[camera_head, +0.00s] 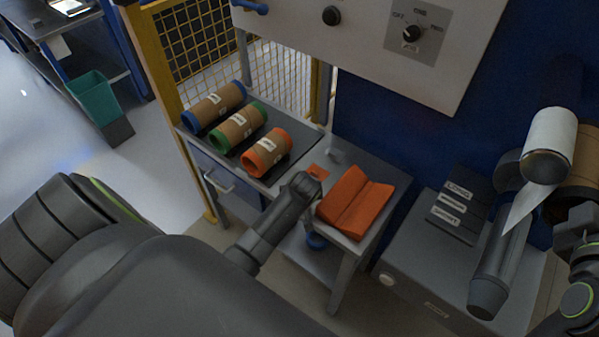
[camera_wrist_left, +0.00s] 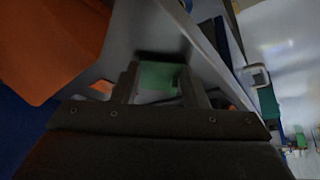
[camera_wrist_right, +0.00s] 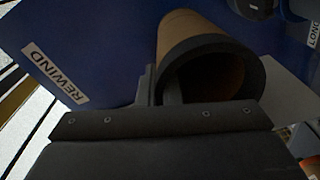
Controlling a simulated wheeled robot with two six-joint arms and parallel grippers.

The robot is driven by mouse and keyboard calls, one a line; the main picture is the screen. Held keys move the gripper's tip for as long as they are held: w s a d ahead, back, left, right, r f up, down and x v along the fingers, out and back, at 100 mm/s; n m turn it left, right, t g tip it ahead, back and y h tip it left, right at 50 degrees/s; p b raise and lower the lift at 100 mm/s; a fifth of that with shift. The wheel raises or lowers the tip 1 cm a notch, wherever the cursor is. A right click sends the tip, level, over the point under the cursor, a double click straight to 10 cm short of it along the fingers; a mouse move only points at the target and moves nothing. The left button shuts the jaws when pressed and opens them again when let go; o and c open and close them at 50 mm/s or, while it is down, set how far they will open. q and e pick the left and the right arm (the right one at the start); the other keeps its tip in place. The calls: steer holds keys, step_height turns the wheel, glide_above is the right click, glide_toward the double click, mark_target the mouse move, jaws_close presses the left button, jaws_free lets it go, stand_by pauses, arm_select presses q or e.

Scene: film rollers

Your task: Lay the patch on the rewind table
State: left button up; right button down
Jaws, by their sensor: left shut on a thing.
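My left gripper (camera_head: 303,184) is over the small cart, left of the folded orange cloth (camera_head: 355,200). In the left wrist view the left gripper (camera_wrist_left: 158,84) is shut on a small, flat, greenish piece (camera_wrist_left: 157,77), which looks like a patch. In the head view my own arm hides this piece. A small orange square (camera_head: 318,172) lies on the cart just beyond the gripper. My right gripper (camera_wrist_right: 160,85) is at the dark rim of a brown cardboard tube (camera_wrist_right: 190,35). Its fingers look close together there, but their hold on the tube is unclear. A REWIND label (camera_wrist_right: 55,73) is on the blue panel.
Three brown rolls with blue (camera_head: 214,105), green (camera_head: 239,126) and orange (camera_head: 267,151) ends lie on the cart's left part. At right, a white film roll (camera_head: 550,143) hangs above a dark roller (camera_head: 500,265). A grey cabinet (camera_head: 430,260) stands below, with labelled dark plates (camera_head: 455,210).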

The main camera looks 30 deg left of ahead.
arm_select(q)
steer(key=shift+s+f, duration=0.2)
arm_select(e)
steer(key=shift+s, duration=0.2)
